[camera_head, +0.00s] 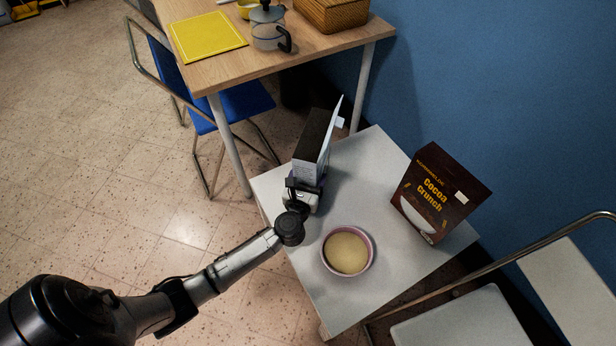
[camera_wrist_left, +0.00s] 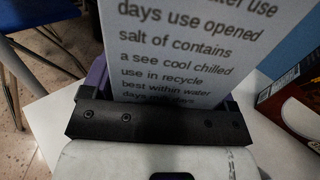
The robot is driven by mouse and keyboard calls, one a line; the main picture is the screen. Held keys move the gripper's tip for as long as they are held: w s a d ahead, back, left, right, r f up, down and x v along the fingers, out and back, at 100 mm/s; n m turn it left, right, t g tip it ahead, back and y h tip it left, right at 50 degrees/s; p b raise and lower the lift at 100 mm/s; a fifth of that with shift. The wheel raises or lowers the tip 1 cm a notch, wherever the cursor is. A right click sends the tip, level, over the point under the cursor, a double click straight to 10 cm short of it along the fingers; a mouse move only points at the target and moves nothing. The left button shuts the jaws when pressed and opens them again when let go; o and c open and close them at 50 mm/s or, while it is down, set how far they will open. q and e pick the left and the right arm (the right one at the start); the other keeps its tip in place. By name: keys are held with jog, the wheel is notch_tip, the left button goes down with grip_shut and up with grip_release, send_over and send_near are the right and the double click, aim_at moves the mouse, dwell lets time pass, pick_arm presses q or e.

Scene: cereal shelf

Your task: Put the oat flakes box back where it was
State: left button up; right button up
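A grey and white box with a dark top (camera_head: 314,133) is at the far left of the small white table, beside its back edge. It is likely the oat flakes box, though no product name shows. A pale panel rises along its right side. My left gripper (camera_head: 303,186) is at its near side. In the left wrist view the box's printed face (camera_wrist_left: 185,50) fills the gap between the fingers, which seem to be shut on it. Whether its base touches the table is hidden. My right gripper is not in view.
A brown Cocoa Crunch box (camera_head: 437,192) stands at the right of the white table (camera_head: 378,152). A pink-rimmed bowl (camera_head: 347,251) sits near the middle front. A wooden table (camera_head: 335,43) with a kettle-like pot (camera_head: 268,30) is behind. A blue chair (camera_head: 240,103) is at the left.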

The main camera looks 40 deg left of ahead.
pick_arm(q)
jog(key=shift+o, duration=1.2)
jog(key=shift+r, duration=0.15)
